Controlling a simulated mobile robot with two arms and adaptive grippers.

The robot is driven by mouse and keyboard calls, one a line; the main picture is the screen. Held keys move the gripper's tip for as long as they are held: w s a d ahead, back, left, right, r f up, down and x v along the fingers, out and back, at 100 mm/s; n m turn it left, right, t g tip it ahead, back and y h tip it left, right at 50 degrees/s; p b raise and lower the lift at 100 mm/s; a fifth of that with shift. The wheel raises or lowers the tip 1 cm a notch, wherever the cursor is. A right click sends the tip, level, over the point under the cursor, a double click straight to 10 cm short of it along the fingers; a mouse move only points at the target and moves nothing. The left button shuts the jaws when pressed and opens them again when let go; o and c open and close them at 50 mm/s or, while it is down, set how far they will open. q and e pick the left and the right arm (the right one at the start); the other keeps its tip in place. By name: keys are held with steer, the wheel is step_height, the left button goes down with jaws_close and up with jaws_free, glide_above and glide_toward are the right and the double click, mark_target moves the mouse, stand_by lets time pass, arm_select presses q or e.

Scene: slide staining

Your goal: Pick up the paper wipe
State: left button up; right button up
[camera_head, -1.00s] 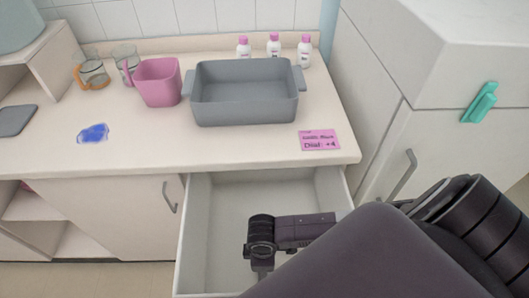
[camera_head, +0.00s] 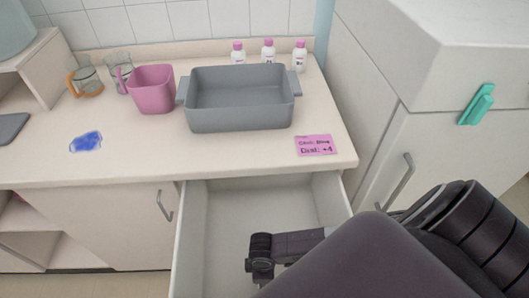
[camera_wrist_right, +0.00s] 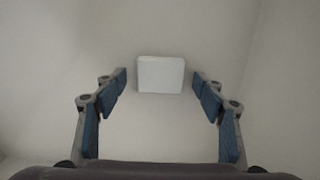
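A small white block-like piece (camera_wrist_right: 160,74), which looks like the paper wipe, lies on the pale drawer floor in the right wrist view. My right gripper (camera_wrist_right: 160,82) is open, with its blue-padded fingers on either side of the piece and clear gaps on both sides. In the head view my right gripper (camera_head: 261,257) reaches down into the open drawer (camera_head: 225,215). The white piece cannot be made out in the head view, where my arm covers part of the drawer. My left gripper is in neither view.
The counter above the drawer holds a grey tub (camera_head: 240,115), a pink pitcher (camera_head: 152,90), glass jugs (camera_head: 85,82), white bottles (camera_head: 268,52), a pink note (camera_head: 316,145) and a blue patch (camera_head: 86,142). The drawer walls surround my right gripper. A cabinet (camera_head: 445,130) stands at the right.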

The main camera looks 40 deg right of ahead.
steer(key=c, duration=0.8)
steer(key=shift+o, duration=0.2)
steer(key=shift+r, duration=0.15)
step_height(320, 180, up, 20)
steer(key=p, duration=0.2)
steer(key=shift+o, duration=0.4)
